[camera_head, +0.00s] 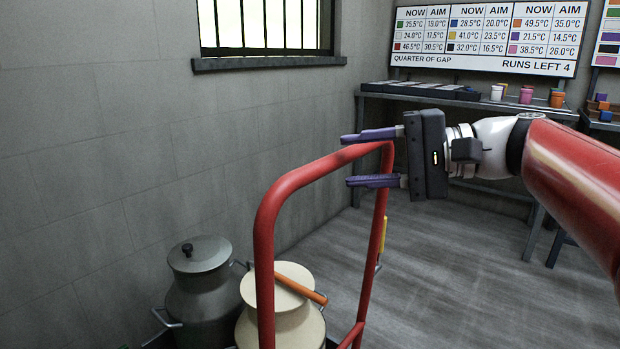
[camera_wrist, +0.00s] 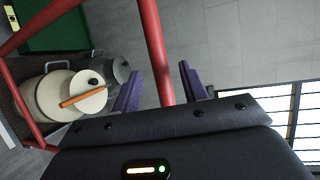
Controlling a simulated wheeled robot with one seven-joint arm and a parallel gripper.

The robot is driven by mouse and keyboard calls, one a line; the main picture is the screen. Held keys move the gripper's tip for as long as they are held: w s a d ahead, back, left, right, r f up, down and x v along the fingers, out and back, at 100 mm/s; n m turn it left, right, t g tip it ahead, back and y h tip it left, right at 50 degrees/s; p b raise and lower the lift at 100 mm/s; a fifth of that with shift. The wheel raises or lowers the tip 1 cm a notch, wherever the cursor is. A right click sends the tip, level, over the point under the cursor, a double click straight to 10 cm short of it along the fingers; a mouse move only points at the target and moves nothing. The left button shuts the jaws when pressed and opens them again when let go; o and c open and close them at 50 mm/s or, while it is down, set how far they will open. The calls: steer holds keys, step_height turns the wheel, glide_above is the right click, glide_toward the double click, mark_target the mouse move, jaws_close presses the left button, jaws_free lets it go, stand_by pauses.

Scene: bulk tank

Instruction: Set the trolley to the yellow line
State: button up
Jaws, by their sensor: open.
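The trolley shows as a red tubular frame (camera_head: 264,230) in the head view. A cream can (camera_head: 285,325) and a dark grey lidded can (camera_head: 198,280) stand by its lower part, and the cans' bases are cut off. My gripper (camera_head: 350,160) is open at the frame's upper right corner, its two purple fingers apart. In the wrist view a red bar (camera_wrist: 154,45) of the trolley runs between the fingers, and I see no clear grip on it. I cannot make out a yellow line on the floor in either view.
An orange bar (camera_head: 300,288) lies across the cream can. A yellow piece (camera_head: 383,234) is on the frame's right upright. A grey wall with a window is at the left. A bench (camera_head: 420,98) with pots is at the back. The floor (camera_head: 440,270) at right is clear.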

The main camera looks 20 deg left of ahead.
mark_target(318, 164)
steer(key=a, duration=0.3)
steer(key=a+f, duration=0.1)
steer(key=a, duration=0.2)
steer(key=shift+a+f+b, duration=0.15)
steer(key=shift+a+b, duration=0.15)
jaws_close()
